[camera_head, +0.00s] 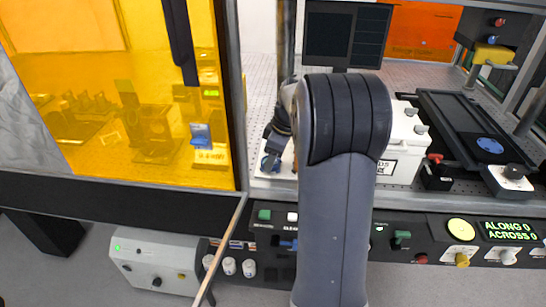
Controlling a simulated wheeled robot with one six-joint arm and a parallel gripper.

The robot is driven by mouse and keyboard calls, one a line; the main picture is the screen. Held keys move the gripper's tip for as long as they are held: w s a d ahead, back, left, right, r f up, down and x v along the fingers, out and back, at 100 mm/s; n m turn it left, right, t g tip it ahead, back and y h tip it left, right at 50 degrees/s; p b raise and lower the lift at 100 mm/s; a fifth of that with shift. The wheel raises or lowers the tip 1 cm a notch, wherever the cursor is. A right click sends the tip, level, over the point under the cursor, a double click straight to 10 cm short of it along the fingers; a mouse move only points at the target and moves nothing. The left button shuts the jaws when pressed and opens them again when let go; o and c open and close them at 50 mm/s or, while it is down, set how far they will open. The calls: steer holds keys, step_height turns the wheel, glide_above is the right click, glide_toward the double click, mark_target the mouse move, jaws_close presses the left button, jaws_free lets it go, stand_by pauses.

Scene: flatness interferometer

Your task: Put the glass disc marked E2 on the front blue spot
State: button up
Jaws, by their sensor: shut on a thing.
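I cannot read an E2 mark anywhere, and no glass disc shows clearly. A round blue spot (490,145) lies at the front end of a long black stage (460,110) on the right, and it looks bare. My arm hides the middle of the bench.
A white box (402,145) stands right of my arm, near a red-knobbed black block (436,175). A black-knobbed white block (512,178) is at the stage's front. An orange panel (120,90) screens the left. A control panel (410,238) with knobs and a display runs along the front.

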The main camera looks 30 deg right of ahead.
steer(key=o, duration=1.1)
steer(key=shift+f, duration=0.1)
steer(key=shift+c, duration=0.2)
steer(key=v, duration=1.2)
steer(key=shift+p, duration=0.3)
steer(key=x, duration=1.2)
steer(key=shift+f+b, duration=0.2)
steer(key=shift+b, duration=0.1)
steer(key=shift+r, duration=2.2)
steer(key=shift+f, duration=0.1)
